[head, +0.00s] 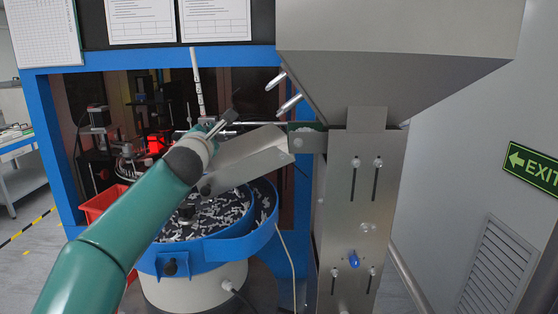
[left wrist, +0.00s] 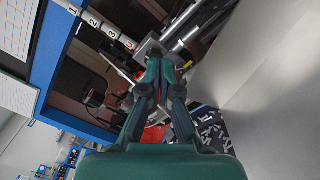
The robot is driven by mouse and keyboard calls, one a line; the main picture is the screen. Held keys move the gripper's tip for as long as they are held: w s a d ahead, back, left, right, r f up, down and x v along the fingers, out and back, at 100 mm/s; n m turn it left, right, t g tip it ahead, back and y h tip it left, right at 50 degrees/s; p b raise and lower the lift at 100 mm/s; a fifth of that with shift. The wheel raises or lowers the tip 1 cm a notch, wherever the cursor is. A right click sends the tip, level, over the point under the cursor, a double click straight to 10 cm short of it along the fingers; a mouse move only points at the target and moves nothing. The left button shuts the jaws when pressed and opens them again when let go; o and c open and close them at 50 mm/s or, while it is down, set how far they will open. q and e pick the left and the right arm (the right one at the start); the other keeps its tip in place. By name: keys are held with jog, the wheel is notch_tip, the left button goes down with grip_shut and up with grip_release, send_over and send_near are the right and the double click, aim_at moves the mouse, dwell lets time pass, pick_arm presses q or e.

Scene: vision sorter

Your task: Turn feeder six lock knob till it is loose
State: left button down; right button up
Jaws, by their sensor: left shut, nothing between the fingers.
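My left gripper (head: 226,118) is in front of the blue-framed machine opening, above the bowl feeder (head: 262,238). In the left wrist view its fingers (left wrist: 160,66) are together with nothing between them. A blue knob (head: 353,259) sits low on the slotted steel hopper post (head: 340,215), well below and right of the gripper and apart from it. A dark knob (head: 170,267) is on the front of the blue bowl rim. No number six is readable, so I cannot tell which is the feeder six lock knob. My right gripper is not in view.
A steel hopper (head: 400,55) overhangs at the upper right. A sloping metal chute (head: 250,158) lies just below and right of the gripper. Two silver cylinders (head: 290,103) jut beside the hopper. A white numbered pole (left wrist: 110,31) stands near the fingers. A red bin (head: 100,204) is left.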

pick_arm(q)
jog(key=w+p, duration=0.1)
jog(key=p, duration=0.1)
jog(key=w+m+p, duration=0.1)
jog(key=w+p, duration=0.1)
jog(key=p, duration=0.1)
jog(key=w+m+p, duration=0.1)
jog(key=w+p, duration=0.1)
jog(key=p, duration=0.1)
jog(key=shift+w+d+f, duration=0.2)
jog(key=shift+d+f, duration=0.05)
dwell(0.5)
jog(key=shift+a, duration=0.25)
dwell(0.7)
jog(key=shift+a+r, duration=0.65)
jog(key=shift+r, duration=0.35)
dwell(0.3)
